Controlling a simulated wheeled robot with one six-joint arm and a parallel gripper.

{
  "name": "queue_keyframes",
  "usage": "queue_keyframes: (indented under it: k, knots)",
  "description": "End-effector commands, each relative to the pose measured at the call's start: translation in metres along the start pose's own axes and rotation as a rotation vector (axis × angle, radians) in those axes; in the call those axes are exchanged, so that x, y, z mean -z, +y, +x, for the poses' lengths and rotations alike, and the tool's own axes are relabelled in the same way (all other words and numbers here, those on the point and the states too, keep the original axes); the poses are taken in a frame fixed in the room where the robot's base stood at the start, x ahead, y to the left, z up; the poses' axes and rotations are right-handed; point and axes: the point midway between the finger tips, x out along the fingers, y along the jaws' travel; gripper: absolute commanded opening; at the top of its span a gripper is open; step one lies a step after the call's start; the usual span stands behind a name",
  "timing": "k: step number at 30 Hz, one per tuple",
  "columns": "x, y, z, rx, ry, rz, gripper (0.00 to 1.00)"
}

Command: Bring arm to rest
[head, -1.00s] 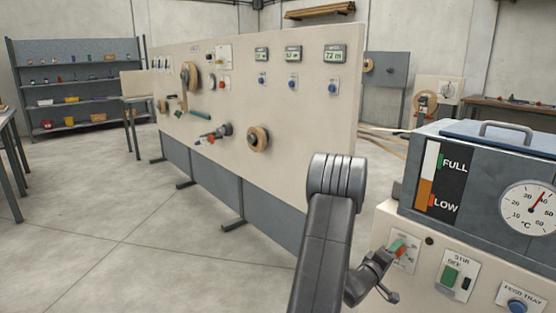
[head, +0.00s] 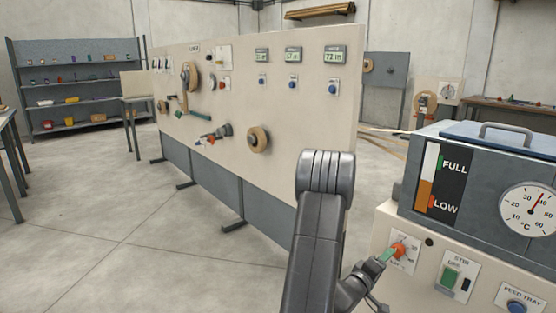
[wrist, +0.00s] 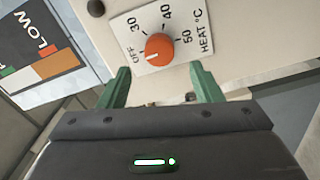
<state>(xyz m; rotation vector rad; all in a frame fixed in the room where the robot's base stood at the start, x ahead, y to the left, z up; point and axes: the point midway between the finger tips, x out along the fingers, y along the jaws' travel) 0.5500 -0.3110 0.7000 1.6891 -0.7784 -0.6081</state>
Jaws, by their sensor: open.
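My gripper (head: 386,256) is in front of the white heat dial panel at the lower right of the head view. In the wrist view its two green fingers (wrist: 160,70) stand wide apart with nothing between them. The orange heat knob (wrist: 159,49) lies just beyond the fingertips, apart from them. Its white mark is on the lower left side, nearest the OFF label. The knob also shows in the head view (head: 398,249), partly behind a finger. My arm is bent, with its elbow raised in the middle of the head view.
The grey tank (head: 480,160) with level gauge and thermometer stands above the knob panel. A stirrer switch (head: 451,277) and blue feed tray button (head: 517,307) are right of the knob. A long beige panel (head: 230,110) stands behind my arm. Floor at left is clear.

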Motion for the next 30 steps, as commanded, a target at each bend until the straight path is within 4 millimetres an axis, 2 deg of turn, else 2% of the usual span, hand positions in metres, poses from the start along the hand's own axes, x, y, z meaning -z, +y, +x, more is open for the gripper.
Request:
queue_keyframes:
  k: [3,10,30]
  knots:
    - [-0.001,0.0,0.025,-0.004,-0.002,0.002,0.59]
    - [-0.001,0.0,0.07,-0.004,-0.001,0.005,0.59]
    - [-0.001,0.0,0.066,-0.001,0.0,0.602,0.59]
